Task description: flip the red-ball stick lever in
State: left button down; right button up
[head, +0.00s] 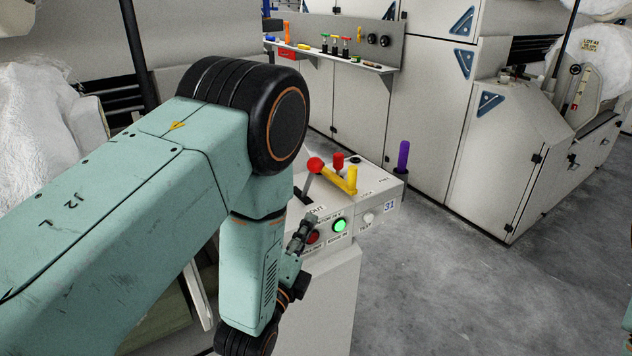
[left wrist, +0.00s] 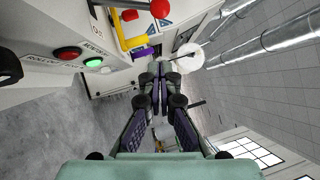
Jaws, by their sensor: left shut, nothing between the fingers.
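The red-ball stick lever (head: 315,166) stands on the white console (head: 337,262), its grey stick rising from a dark slot and leaning slightly right. Its red ball also shows at the top of the left wrist view (left wrist: 160,8). My left gripper (head: 308,226) is at the console's front, below the lever and close to the red button. It is apart from the lever. In the left wrist view, the fingers of my left gripper (left wrist: 159,76) are together with nothing between them. The lever's base is partly hidden by my left arm in the head view. My right gripper is not in view.
The console carries a yellow handle (head: 345,181), a red knob (head: 338,160), a lit green button (head: 339,225), a red button (head: 313,237) and a white knob (head: 369,218). A purple handle (head: 403,155) stands behind. Grey floor (head: 450,290) is free at right.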

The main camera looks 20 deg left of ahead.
pick_arm(q)
send_near(319, 168)
jog(key=w+d, duration=0.4)
jog(key=w+a, duration=0.2)
jog(key=a, duration=0.1)
jog(key=shift+w+r, duration=0.1)
jog(key=shift+w, duration=0.25)
jog(key=shift+r, duration=0.1)
jog(key=shift+w+a+r+n+p, duration=0.2)
jog(key=shift+a+r+n+p, duration=0.1)
jog(key=shift+r+n+p, duration=0.1)
jog(key=w+a+r+n+g+p, duration=0.3)
jog(key=w+a+n+g+p, duration=0.2)
jog(key=w+a, duration=0.3)
jog(key=a+n+p, duration=0.1)
jog(key=a, duration=0.2)
jog(key=shift+w+h, duration=0.2)
jog(key=shift+h, duration=0.1)
